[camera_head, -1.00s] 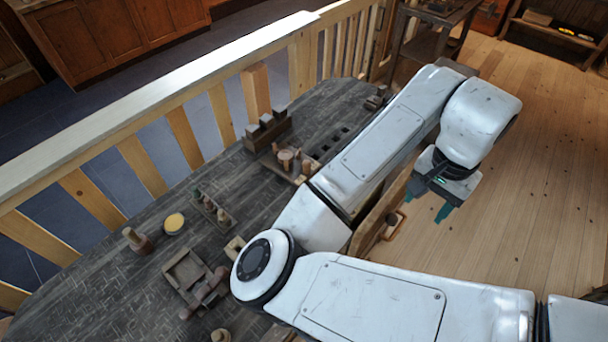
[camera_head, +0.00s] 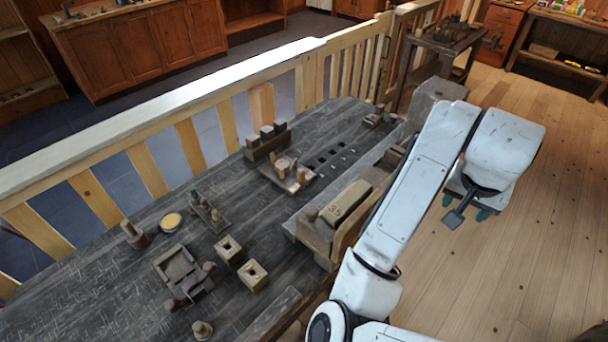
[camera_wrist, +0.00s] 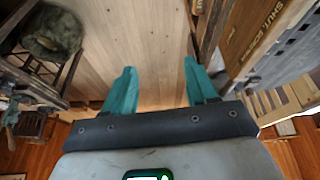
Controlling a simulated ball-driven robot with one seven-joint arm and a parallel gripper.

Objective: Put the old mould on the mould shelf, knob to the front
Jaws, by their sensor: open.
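My gripper (camera_head: 465,208) hangs over the wooden floor, right of the bench; its teal fingers stand apart in the wrist view (camera_wrist: 159,70) with only floor between them. A tan block marked 35 (camera_head: 347,201) lies at the bench's right edge, left of my arm, with a small round knob at its near-left end. It may be the old mould, but I cannot tell for sure. My gripper is well apart from it. I cannot pick out the mould shelf with certainty; my arm hides part of the bench's right side.
The dark bench top (camera_head: 110,290) carries two square blocks with holes (camera_head: 253,275), a wooden tray (camera_head: 180,270), a yellow disc (camera_head: 171,221) and a peg rack (camera_head: 209,213). A railing (camera_head: 185,145) runs behind it. Open floor (camera_head: 540,230) lies to the right.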

